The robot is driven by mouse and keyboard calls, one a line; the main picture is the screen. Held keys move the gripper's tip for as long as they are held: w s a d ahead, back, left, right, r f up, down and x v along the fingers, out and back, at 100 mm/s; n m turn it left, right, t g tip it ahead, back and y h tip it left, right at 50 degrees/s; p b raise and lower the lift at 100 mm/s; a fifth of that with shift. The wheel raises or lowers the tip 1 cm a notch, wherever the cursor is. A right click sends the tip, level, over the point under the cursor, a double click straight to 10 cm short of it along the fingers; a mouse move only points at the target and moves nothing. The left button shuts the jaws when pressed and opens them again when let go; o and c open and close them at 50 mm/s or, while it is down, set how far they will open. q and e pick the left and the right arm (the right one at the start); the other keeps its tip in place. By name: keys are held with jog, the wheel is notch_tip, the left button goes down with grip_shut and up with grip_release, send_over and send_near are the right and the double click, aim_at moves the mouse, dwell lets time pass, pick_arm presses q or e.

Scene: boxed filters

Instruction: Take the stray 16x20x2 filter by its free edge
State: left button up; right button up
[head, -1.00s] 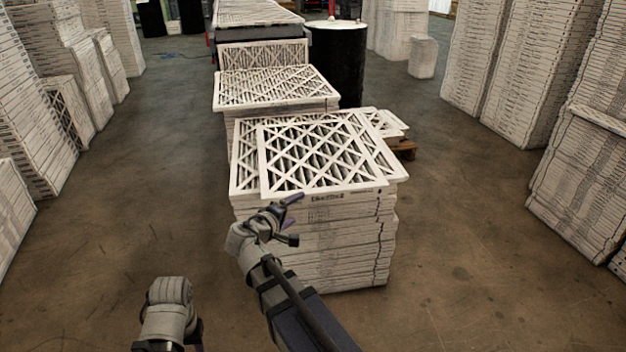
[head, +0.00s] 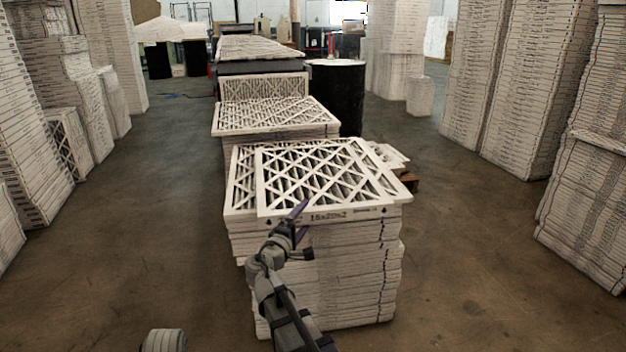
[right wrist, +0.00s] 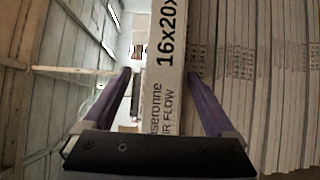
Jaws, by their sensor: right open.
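The stray 16x20x2 filter (head: 320,170) lies flat and skewed on top of the front stack, with a white frame and a diamond lattice. Its near edge carries the printed size and sticks out past the stack's front. My right gripper (head: 301,222) is at this edge, left of the print. In the right wrist view its open jaws (right wrist: 158,76) have one finger on each side of the filter's printed edge (right wrist: 167,100). The right finger looks close to the edge; I cannot tell whether it touches. My left gripper is not in view.
The front stack (head: 335,275) of filters stands below the stray one. Another stack (head: 275,118) and a black drum (head: 337,95) stand behind. Tall filter stacks line both sides, including the right one (head: 545,90). The floor between is clear.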

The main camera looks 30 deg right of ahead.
jog(key=shift+f+x, duration=0.1)
jog(key=shift+x, duration=1.35)
jog(key=shift+f+x, duration=0.15)
jog(key=shift+x, duration=1.3)
jog(key=shift+s, duration=0.25)
grip_shut()
